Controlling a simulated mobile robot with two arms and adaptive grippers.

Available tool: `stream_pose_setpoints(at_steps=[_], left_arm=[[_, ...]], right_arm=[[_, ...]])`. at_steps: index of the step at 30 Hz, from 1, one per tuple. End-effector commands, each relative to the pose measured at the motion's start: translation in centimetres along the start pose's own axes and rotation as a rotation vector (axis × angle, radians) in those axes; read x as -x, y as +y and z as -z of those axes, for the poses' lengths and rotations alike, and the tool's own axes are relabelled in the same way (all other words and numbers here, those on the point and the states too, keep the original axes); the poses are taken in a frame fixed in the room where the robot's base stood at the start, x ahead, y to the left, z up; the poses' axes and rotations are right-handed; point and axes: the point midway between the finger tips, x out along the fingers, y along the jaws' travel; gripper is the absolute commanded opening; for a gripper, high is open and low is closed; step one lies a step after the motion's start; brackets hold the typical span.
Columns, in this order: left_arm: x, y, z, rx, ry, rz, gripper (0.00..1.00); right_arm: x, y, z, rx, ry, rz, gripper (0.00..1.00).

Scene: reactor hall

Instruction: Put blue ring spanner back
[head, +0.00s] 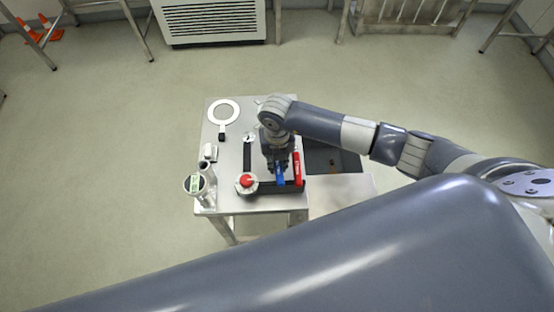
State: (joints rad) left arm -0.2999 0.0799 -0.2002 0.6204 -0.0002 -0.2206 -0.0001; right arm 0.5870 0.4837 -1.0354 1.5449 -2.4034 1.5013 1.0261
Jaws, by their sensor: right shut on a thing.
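My right gripper (279,168) reaches down over the small metal table and is shut on the blue ring spanner (280,179). The spanner's lower part shows below the fingers; its upper part is hidden by the gripper. It is at a black holder (265,188) along the table's near side; I cannot tell whether it touches the holder. A red tool (297,168) is just right of the gripper, at the holder's right end. My left gripper is not in view.
On the metal table (229,160) are a white ring with a dark handle (223,113), a red-topped round item (246,182) and a gauge with a green display (194,184). A dark recess (330,158) lies right of the table.

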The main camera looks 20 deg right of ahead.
Motion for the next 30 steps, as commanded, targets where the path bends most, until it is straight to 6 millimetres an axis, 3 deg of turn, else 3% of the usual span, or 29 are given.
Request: stream_pose_setpoints(at_steps=[25, 26, 27, 29, 30], left_arm=[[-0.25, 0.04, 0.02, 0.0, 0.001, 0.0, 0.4], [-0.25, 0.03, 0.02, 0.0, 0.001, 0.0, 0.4], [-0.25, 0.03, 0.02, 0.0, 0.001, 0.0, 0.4], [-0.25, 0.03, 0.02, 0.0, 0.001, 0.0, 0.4], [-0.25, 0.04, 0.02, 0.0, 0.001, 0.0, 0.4]], right_arm=[[-0.19, 0.0, -0.02, 0.0, -0.001, 0.0, 0.0], [-0.2, 0.0, -0.02, 0.0, -0.001, 0.0, 0.19], [-0.2, 0.0, -0.01, 0.0, 0.0, 0.0, 0.28], [-0.21, 0.0, -0.01, 0.0, 0.0, 0.0, 0.4], [-0.21, 0.0, -0.01, 0.0, 0.0, 0.0, 0.4]])
